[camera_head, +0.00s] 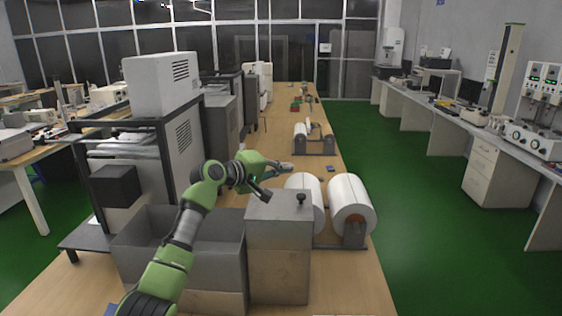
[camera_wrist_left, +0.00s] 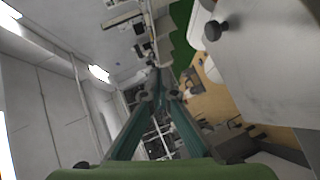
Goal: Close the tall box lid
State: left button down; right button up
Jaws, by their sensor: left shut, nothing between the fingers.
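The tall box (camera_head: 279,277) stands on the wooden table in front of me, grey above and brownish below. Its grey lid (camera_head: 272,208) lies across the top, looking flat, with a small black knob (camera_head: 301,199) near its right side. I see no clear gap under the lid from here. The lid also shows at the upper right of the left wrist view (camera_wrist_left: 270,60), with its knob (camera_wrist_left: 215,30). My left gripper (camera_head: 288,166) is just behind and above the lid, apart from the knob. Its fingers (camera_wrist_left: 154,72) meet, with nothing between them. My right gripper is not visible.
An open grey bin (camera_head: 128,240) stands left of the box, under my left arm. Large white rolls (camera_head: 350,200) on a stand sit to the right. A black-framed machine (camera_head: 160,85) stands at the left. The table's right front is clear.

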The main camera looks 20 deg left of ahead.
aim_at(300, 207)
pick_arm(q)
jog(key=d+f, duration=0.1)
jog(key=f, duration=0.1)
jog(key=d+f+b, duration=0.1)
jog(key=f, duration=0.1)
jog(key=w+d+f, duration=0.1)
jog(key=f, duration=0.1)
jog(key=shift+w+d, duration=0.1)
jog(key=shift+d, duration=0.2)
jog(key=shift+d+f+b, duration=0.3)
jog(key=shift+f+b, duration=0.1)
jog(key=shift+f, duration=0.1)
jog(key=shift+w+d+f, duration=0.1)
jog(key=shift+f, duration=0.25)
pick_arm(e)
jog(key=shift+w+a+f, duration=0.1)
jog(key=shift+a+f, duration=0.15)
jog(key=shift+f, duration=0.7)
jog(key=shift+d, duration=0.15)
